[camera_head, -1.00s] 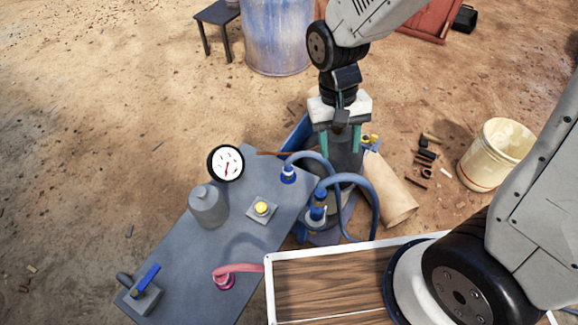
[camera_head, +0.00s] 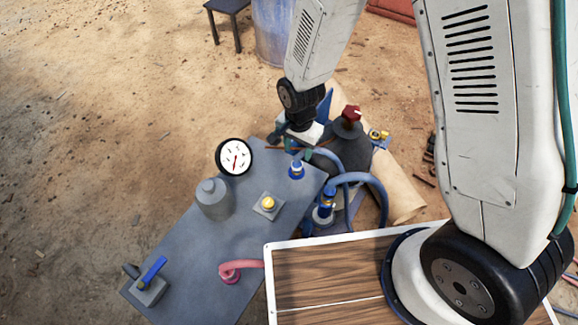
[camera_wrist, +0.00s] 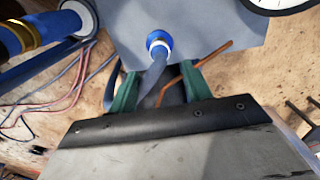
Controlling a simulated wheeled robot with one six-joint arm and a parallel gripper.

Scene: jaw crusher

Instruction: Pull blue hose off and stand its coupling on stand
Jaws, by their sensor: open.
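The blue hose (camera_head: 322,156) arcs rightward from a blue coupling (camera_head: 296,170) standing on the grey panel's far right corner. In the wrist view the hose (camera_wrist: 153,74) runs from this coupling (camera_wrist: 159,45) toward the space between my fingers. My gripper (camera_head: 301,151) is open just behind the coupling; its teal fingers (camera_wrist: 158,86) lie on either side of the hose, and I cannot tell whether they touch it. A second blue fitting with a gold band (camera_head: 327,201) stands to the right of the panel, with another blue hose looping from it. I cannot tell which part is the stand.
A dark cylinder with a red knob (camera_head: 350,115) stands behind the hoses.

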